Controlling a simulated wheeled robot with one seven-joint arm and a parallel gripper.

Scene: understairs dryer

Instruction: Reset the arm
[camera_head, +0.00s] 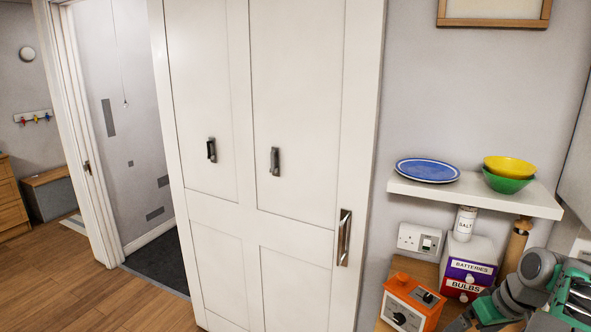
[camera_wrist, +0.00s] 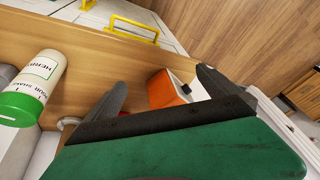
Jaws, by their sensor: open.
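My arm (camera_head: 515,291), in grey and green, shows folded at the lower right of the head view, beside the small boxes. In the wrist view my gripper (camera_wrist: 162,79) has its two dark fingers spread wide apart with nothing held between them. An orange box (camera_wrist: 168,89) shows beyond the gap, close to the right finger in the picture; I cannot tell how far off it is. My fingertips cannot be made out in the head view.
An orange box with dials (camera_head: 408,303) and drawers marked batteries and bulbs (camera_head: 468,272) stand near my arm. Above is a shelf (camera_head: 455,192) with a blue plate (camera_head: 427,170) and bowls. The wooden floor (camera_head: 95,290) is clear.

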